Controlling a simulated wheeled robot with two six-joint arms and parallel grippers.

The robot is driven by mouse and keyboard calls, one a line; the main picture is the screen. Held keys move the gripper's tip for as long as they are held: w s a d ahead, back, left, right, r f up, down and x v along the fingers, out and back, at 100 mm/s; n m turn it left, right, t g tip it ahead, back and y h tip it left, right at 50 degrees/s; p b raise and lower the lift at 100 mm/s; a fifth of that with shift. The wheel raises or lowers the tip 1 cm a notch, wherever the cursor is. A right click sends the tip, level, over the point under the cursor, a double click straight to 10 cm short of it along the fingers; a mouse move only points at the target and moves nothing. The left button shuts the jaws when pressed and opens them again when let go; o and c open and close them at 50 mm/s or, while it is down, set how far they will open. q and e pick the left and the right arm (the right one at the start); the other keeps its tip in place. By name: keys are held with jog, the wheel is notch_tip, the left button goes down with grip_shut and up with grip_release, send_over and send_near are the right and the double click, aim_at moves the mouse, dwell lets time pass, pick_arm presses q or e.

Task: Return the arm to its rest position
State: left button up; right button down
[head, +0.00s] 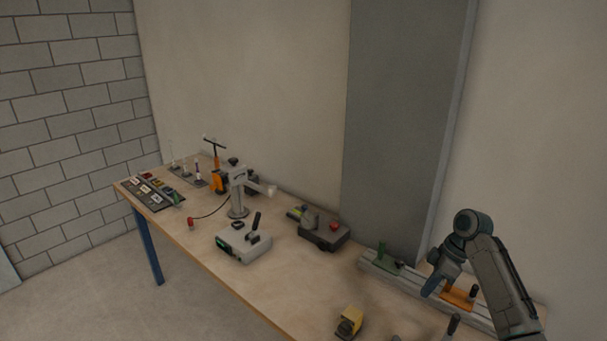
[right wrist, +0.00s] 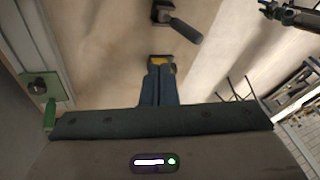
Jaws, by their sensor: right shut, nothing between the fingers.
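My right arm comes in from the lower right in the head view, bent at a rounded joint. My right gripper (head: 432,287) points down over the right end of the workbench, in front of the metal rail. Its two blue-grey fingers are together and empty. My left gripper does not show in the head view.
The wooden bench (head: 285,285) carries a rail with a green clamp (head: 385,258) and an orange clamp (head: 458,297) close to my right gripper. A grey box (head: 243,243) and a dark device (head: 323,234) stand farther left.

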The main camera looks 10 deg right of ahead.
jog(key=s+a+f+m+h, duration=0.1)
jog(key=s+a+f, duration=0.2)
jog(key=s+f, duration=0.1)
jog(key=s+a+f+m+h, duration=0.1)
jog(key=s+a+f, duration=0.2)
jog(key=s+f, duration=0.2)
jog(key=s+a+f+m+t+h, duration=0.1)
jog(key=s+a+f, duration=0.2)
jog(key=s+f, duration=0.1)
jog(key=shift+s+a+f+m, duration=0.3)
jog(key=shift+s+a, duration=0.1)
jog(key=shift+s, duration=0.1)
jog(key=s+a+r+m+t+h, duration=0.1)
jog(key=s+a+m+t+h, duration=0.15)
jog(key=s, duration=0.65)
jog(key=s+a+r+m+t+h, duration=0.15)
jog(key=s+m, duration=0.25)
jog(key=s, duration=0.6)
notch_tip(320, 180, down, 32)
jog(key=d+g+y+b, duration=0.1)
jog(key=d+g+b, duration=0.1)
jog(key=d+b, duration=0.1)
jog(key=s+f+g+b, duration=0.1)
jog(key=s+f, duration=1.7)
jog(key=f, duration=0.3)
jog(key=shift+s+d+b, duration=0.3)
jog(key=shift+d, duration=0.05)
jog(key=shift+m, duration=0.25)
